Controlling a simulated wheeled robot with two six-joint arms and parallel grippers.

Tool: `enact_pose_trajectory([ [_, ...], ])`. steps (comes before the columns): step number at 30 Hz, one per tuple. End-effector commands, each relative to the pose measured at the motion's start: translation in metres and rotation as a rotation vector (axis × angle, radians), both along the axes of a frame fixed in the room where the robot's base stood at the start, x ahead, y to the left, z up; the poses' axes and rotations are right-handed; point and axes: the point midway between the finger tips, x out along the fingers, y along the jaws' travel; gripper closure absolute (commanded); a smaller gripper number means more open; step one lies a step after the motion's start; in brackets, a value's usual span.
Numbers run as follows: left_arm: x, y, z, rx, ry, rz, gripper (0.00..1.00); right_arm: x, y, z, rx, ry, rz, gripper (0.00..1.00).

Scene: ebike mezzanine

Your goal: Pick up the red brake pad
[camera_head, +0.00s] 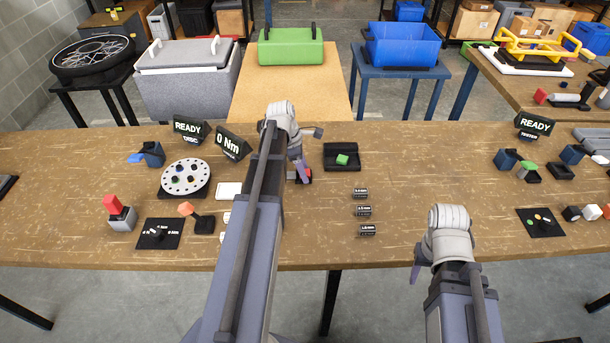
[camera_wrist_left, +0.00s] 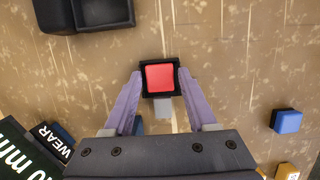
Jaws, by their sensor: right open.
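The red brake pad (camera_wrist_left: 160,77) is a red square set in a black square frame on the wooden bench, seen in the left wrist view. My left gripper (camera_wrist_left: 160,80) has its two purple fingers apart, one on each side of the black frame. I see no finger touching the red face. A grey piece shows just below the pad, between the fingers. In the head view my left gripper (camera_head: 301,172) is low over the bench, and it and its arm mostly hide the pad. My right gripper (camera_head: 420,262) is in front of the bench edge, mostly hidden by its wrist.
A black tray (camera_head: 333,166) with a green block (camera_head: 342,159) stands right of my left gripper. Several small black labelled weights (camera_head: 364,211) lie nearer the front edge. A perforated disc (camera_head: 186,176) and display signs (camera_head: 233,142) stand left. The bench between the weights and the tester is clear.

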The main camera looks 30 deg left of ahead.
Motion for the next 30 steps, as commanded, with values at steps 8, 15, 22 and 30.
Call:
enact_pose_trajectory([
  [8, -0.0001, 0.0001, 0.0, 0.0, 0.0, 0.0, 0.75, 0.0, 0.0, -0.0001, 0.0, 0.0, 0.0, 0.5],
  [15, -0.0001, 0.0001, 0.0, 0.0, 0.0, 0.0, 1.0, 0.0, 0.0, -0.0001, 0.0, 0.0, 0.0, 0.5],
  [22, -0.0001, 0.0001, 0.0, 0.0, 0.0, 0.0, 1.0, 0.0, 0.0, -0.0001, 0.0, 0.0, 0.0, 0.5],
  [30, -0.0001, 0.0001, 0.0071, 0.0, 0.0, 0.0, 1.0, 0.0, 0.0, 0.0071, 0.0, 0.0, 0.0, 0.5],
])
